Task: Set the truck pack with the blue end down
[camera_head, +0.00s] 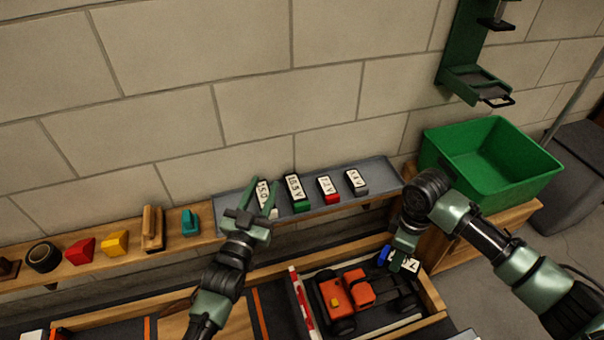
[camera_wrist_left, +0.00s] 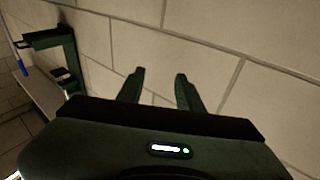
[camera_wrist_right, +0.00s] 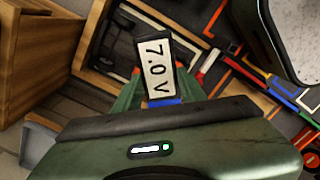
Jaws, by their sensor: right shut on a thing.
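My right gripper (camera_head: 401,254) is shut on a battery pack with a white label (camera_head: 408,264) and a blue end (camera_head: 384,254), above the right part of the wooden bin. In the right wrist view the pack (camera_wrist_right: 155,66) reads "7.0 V", with its blue end (camera_wrist_right: 165,103) between the fingers, nearest the wrist. The pack looks tilted in the head view. An orange truck (camera_head: 358,289) sits in the bin beside and below it. My left gripper (camera_head: 264,184) is open and empty, in front of the grey shelf; its open fingers also show in the left wrist view (camera_wrist_left: 159,80).
The grey shelf (camera_head: 378,172) holds several packs, including a green-ended (camera_head: 297,193) and a red-ended one (camera_head: 328,189). A green bin (camera_head: 480,150) stands at the right. A wooden ledge (camera_head: 100,262) at left carries blocks and a tape roll (camera_head: 43,257).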

